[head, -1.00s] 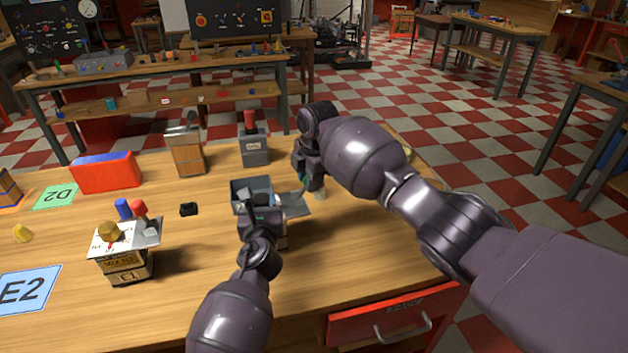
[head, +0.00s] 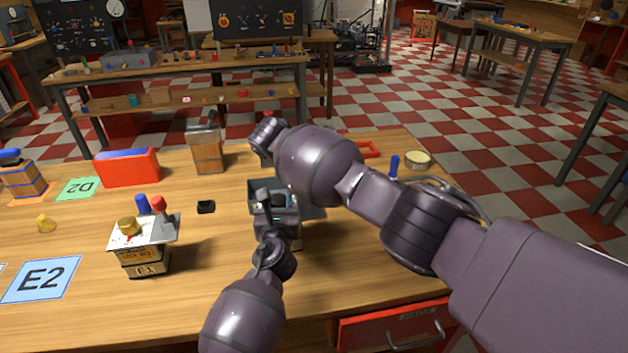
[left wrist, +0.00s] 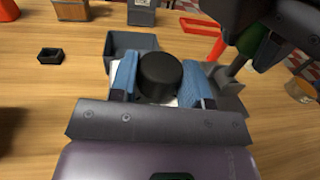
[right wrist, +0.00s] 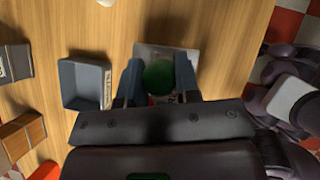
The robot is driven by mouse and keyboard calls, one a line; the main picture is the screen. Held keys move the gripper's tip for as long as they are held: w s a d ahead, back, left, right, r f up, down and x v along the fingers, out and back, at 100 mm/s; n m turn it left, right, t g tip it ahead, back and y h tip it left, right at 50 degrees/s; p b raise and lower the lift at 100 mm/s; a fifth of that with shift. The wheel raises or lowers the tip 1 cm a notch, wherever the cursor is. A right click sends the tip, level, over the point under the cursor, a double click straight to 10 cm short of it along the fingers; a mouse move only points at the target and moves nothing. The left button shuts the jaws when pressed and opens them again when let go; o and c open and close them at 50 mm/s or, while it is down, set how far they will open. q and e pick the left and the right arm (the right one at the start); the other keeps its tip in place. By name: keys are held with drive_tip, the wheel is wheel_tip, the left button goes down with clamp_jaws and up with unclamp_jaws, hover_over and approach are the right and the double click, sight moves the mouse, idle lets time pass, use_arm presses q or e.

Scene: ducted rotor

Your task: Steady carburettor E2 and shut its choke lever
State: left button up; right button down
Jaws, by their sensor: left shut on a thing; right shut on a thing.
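A carburettor stands mid-table, mostly hidden by my arms; its metal top plate (head: 314,213) shows, but its label cannot be read. My left gripper (left wrist: 162,80) is shut on its round black knob (left wrist: 160,73). My right gripper (right wrist: 159,82) is shut on a green knob (right wrist: 159,73) above the metal plate; green also shows under the right gripper in the left wrist view. In the head view my right arm covers this grip. The lever's angle cannot be told. Another unit (head: 145,262), marked E1, stands left with a yellow knob, beside the E2 card (head: 42,279).
A grey open bin (right wrist: 84,84) stands right behind the carburettor. A small black tray (head: 206,207), a red box (head: 127,167) and a wooden-sided unit (head: 207,155) are to the left and back. A tape roll (head: 418,159) lies back right. The front table is clear.

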idle(0.4)
drive_tip(key=c, duration=0.8)
unclamp_jaws()
drive_tip(key=v, duration=1.2)
drive_tip(key=shift+a, duration=0.15)
use_arm(q)
drive_tip(key=o, duration=1.2)
drive_tip(key=shift+s, duration=0.15)
